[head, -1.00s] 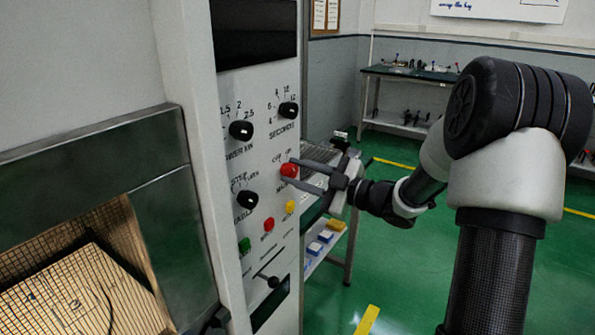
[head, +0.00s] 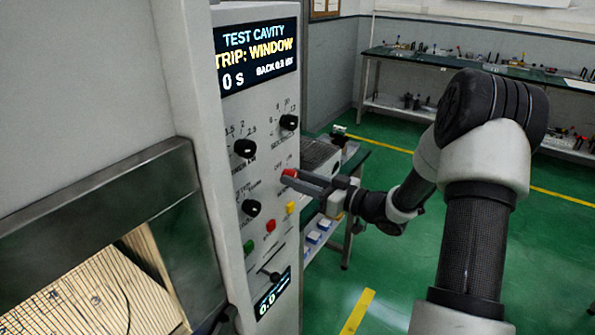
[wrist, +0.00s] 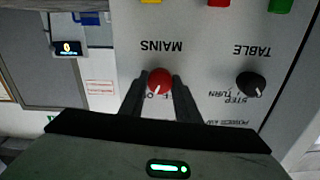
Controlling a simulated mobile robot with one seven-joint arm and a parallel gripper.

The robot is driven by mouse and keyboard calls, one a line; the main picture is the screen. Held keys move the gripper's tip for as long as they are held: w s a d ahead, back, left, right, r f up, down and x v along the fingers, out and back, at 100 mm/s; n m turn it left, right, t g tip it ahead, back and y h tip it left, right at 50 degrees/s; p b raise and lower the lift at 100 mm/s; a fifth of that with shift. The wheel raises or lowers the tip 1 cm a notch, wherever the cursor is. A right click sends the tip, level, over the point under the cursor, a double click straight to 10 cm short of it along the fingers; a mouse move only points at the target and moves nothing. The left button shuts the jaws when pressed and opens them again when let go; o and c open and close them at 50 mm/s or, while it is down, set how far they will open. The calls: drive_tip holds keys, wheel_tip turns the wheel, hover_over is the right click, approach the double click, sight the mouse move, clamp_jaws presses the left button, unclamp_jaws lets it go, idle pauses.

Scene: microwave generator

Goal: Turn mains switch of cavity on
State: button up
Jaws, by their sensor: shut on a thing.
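The mains switch is a red knob (head: 289,173) on the grey control panel, beside OFF and ON lettering. In the wrist view, which shows the panel upside down, the red knob (wrist: 160,76) sits by the MAINS label with a pale pointer mark. My gripper (head: 298,180) reaches it from the right. Its two dark fingers (wrist: 160,88) are on either side of the knob and shut on it. The fingers hide part of the OFF/ON lettering. The upper display (head: 256,55) is lit and reads TEST CAVITY and TRIP: WINDOW.
Other black knobs, including the table knob (head: 251,208), are nearby. Red (head: 270,226), yellow (head: 290,207) and green (head: 248,247) buttons sit below the mains knob. The cavity opening (head: 110,285) is at left. A cart (head: 325,235) stands behind my gripper; green floor is clear at right.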

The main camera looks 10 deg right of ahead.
drive_tip(key=shift+m+p, duration=0.45)
drive_tip(key=shift+m, duration=0.45)
drive_tip(key=o, duration=1)
drive_tip(key=shift+o, duration=0.2)
drive_tip(key=shift+s+d, duration=0.1)
drive_tip(key=v, duration=1.7)
drive_tip(key=shift+b, duration=0.4)
drive_tip(key=shift+d+r, duration=0.1)
